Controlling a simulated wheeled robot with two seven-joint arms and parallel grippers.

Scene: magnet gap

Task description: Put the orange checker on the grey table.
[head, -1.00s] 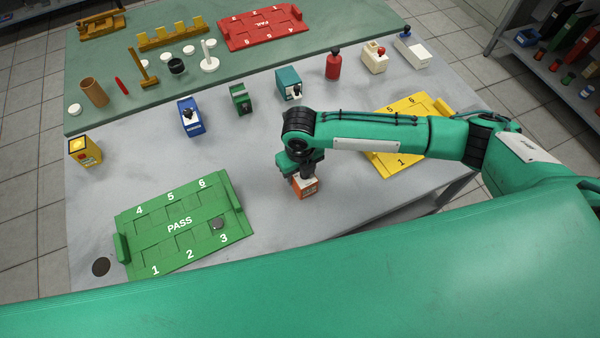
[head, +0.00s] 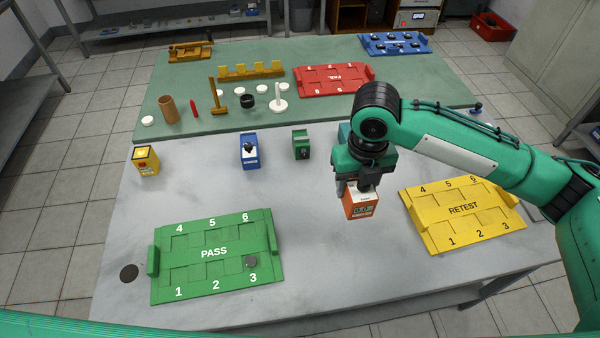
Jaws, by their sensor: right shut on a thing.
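The orange checker (head: 361,205) is a small box with a dark display on its front. My right gripper (head: 360,186) points down from above and is shut on its upper part. The checker shows over the grey table (head: 315,245), between the green PASS tray and the yellow RETEST tray. I cannot tell whether its underside touches the table. My left gripper is not in view.
The green PASS tray (head: 214,254) holds a dark disc. The yellow RETEST tray (head: 462,208) lies to the right. Yellow (head: 146,160), blue (head: 249,150) and green (head: 301,145) devices stand behind. Bare grey table lies between the trays.

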